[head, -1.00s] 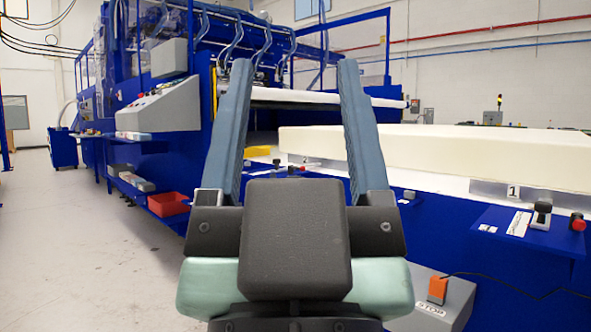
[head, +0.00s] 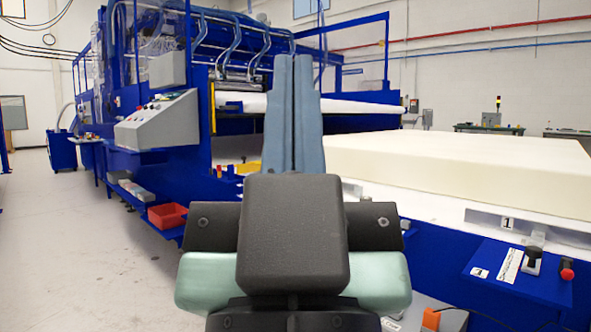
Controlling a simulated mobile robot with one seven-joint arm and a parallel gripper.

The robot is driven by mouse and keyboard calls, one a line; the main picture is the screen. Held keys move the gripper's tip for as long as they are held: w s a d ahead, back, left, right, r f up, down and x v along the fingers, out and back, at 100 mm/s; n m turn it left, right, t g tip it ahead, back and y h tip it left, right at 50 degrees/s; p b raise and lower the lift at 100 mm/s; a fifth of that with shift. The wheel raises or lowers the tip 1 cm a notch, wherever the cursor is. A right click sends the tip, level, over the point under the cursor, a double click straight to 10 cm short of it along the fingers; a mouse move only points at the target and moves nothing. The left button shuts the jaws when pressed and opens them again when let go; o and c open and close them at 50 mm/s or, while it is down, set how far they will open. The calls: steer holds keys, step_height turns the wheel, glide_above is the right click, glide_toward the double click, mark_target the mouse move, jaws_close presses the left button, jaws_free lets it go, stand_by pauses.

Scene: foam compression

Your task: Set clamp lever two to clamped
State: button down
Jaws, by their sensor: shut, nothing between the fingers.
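My gripper (head: 294,62) is shut and empty, its two blue-grey fingers pressed together and pointing forward, away from the camera. A black-knobbed lever (head: 533,256) stands upright on the blue panel beside the plate marked 1 (head: 507,223), at the right and apart from my gripper. A long cream foam block (head: 450,165) lies on the white bed behind it. I cannot make out clamp lever two or a plate marked 2. My gripper and wrist cover part of the bed's front edge.
A red knob (head: 566,270) stands right of the black lever. An orange switch (head: 431,319) on a grey box shows at the bottom. The large blue machine (head: 165,70) and a red bin (head: 167,214) are at the left. The floor at far left is clear.

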step_height(320, 180, up, 41)
steer(key=p, duration=3.8)
steer(key=shift+f, duration=0.1)
